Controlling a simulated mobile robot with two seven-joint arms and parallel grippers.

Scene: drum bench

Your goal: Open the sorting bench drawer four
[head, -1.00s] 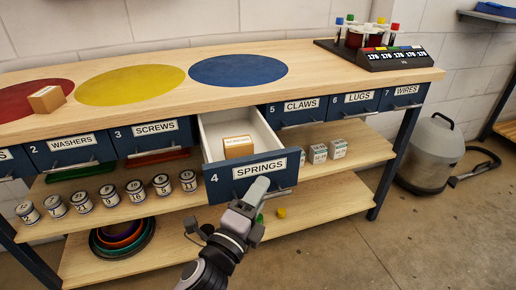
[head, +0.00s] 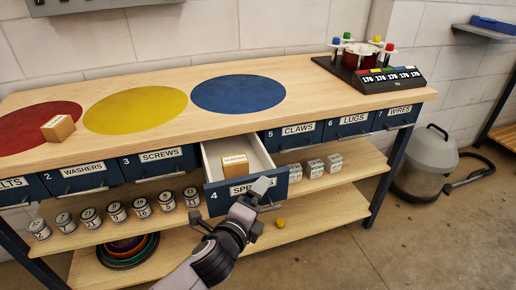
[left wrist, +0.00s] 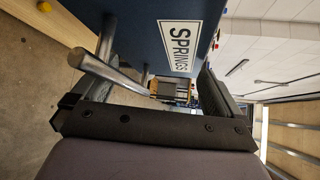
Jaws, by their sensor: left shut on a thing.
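Drawer four (head: 216,197), dark blue with a partly covered "SPRINGS" label, stands part way out from the sorting bench (head: 300,118). A small cardboard box (head: 235,164) lies inside it. My left gripper (head: 258,190) is at the drawer's front, shut on its metal bar handle, and covers part of the label and most of the handle in the head view. The left wrist view shows the handle (left wrist: 107,70) by the fingers and the "SPRINGS" label (left wrist: 180,45) close up. My right gripper is in neither view.
Drawers two, three, five, six and seven (head: 400,112) are closed. A row of tins (head: 116,211) and small white boxes (head: 314,168) stand on the shelf below. A yellow thing (head: 280,223) lies under the drawer. A grey canister (head: 425,163) stands right of the bench.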

